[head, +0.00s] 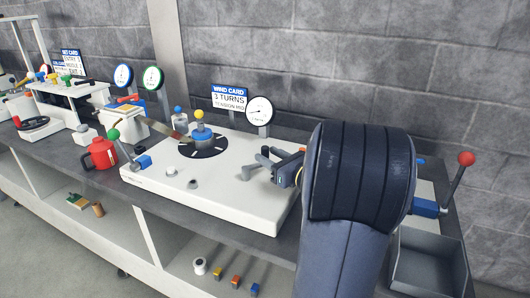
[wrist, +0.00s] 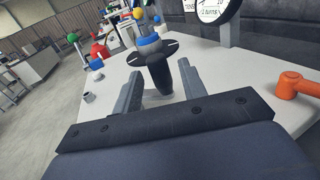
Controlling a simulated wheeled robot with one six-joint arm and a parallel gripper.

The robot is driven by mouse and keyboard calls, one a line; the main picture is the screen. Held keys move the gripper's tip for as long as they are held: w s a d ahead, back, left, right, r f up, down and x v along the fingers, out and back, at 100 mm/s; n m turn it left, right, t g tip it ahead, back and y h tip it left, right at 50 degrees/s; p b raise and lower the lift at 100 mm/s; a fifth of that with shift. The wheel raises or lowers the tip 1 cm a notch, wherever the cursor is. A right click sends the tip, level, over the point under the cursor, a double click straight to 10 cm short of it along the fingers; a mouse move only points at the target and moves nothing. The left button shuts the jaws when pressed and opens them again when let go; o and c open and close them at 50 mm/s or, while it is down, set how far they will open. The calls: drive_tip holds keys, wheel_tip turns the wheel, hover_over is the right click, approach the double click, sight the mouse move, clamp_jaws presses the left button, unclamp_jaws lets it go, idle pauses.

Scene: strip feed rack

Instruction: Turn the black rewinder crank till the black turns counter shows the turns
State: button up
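A wind card (head: 230,97) reading "3 TURNS" stands behind the white machine bed (head: 150,192). Beside it is the black-rimmed turns counter (head: 259,111), with a white face and a thin needle too small to read surely. The counter is cut off at the top of the wrist view (wrist: 213,8). My gripper (head: 258,162) is low over the right part of the bed. In the wrist view my gripper (wrist: 158,68) has its fingers apart, with an upright black piece (wrist: 159,75), seemingly the crank grip, between them; gaps show on both sides. My arm hides the bed's right end.
A black disc (head: 218,151) with a blue hub and yellow knob lies left of my gripper. A red jug (head: 101,153) and green-knobbed lever (head: 113,134) stand farther left. An orange handle (wrist: 298,84) is at right. A red-knobbed lever (head: 466,158) and grey bin (head: 428,264) stand right.

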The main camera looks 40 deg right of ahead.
drive_tip(key=shift+w+a, duration=0.15)
drive_tip(key=shift+w, duration=1)
drive_tip(key=shift+c, duration=0.6)
clamp_jaws()
